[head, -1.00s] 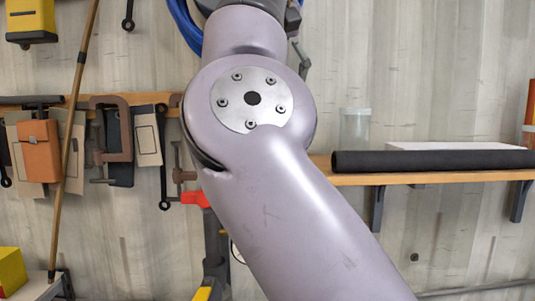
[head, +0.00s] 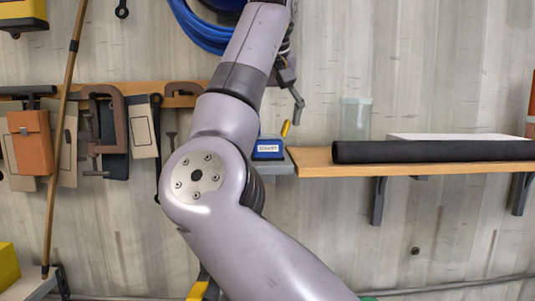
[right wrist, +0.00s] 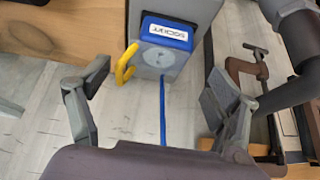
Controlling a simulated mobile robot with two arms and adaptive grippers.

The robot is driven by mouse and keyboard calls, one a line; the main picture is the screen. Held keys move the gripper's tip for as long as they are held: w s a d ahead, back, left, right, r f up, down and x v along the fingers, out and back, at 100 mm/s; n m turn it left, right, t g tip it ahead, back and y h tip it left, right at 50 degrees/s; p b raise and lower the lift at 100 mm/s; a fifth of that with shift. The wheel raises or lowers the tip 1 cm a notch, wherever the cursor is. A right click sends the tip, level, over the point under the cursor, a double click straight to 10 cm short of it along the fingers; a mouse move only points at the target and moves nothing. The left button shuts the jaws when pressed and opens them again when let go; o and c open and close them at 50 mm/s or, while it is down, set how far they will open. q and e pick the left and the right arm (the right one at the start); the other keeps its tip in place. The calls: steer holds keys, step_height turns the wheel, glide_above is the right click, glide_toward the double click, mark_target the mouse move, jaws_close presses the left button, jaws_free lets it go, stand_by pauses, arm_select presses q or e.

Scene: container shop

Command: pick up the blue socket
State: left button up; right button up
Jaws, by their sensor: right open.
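The blue socket (head: 268,149) is a small blue block with a white label and a yellow hook-shaped part. In the head view it sits at the left end of the wooden shelf, on a grey support. In the right wrist view the socket (right wrist: 167,32) lies at the top middle, with its yellow hook on its left and a blue cable running down from it. My right gripper (right wrist: 157,78) is open and empty. Its fingers stand apart on either side below the socket, not touching it. In the head view my right gripper (head: 293,92) is above the socket. My left gripper is not seen.
The wooden shelf (head: 430,174) holds a black roll (head: 430,152) and a clear jar (head: 356,118). Clamps (head: 110,125) and an orange case (head: 30,142) hang at the left. A blue cable coil (head: 195,30) hangs above. Open wall lies above the shelf.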

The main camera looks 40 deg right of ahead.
mark_target(270, 135)
steer(key=shift+w+d+f+p, duration=0.1)
steer(key=shift+d+f+p, duration=0.1)
steer(key=shift+f+p, duration=0.2)
steer(key=p+x, duration=0.1)
steer(key=x, duration=0.2)
steer(key=shift+w+d+f, duration=0.15)
steer(key=shift+w+f, duration=0.05)
steer(key=shift+w, duration=0.05)
steer(key=shift+w+d+f, duration=0.15)
steer(key=shift+f, duration=0.2)
steer(key=shift+c, duration=0.3)
steer(key=shift+r, duration=0.1)
steer(key=shift+c, duration=0.6)
steer(key=c, duration=1.7)
jaws_close()
steer(key=shift+r, duration=0.1)
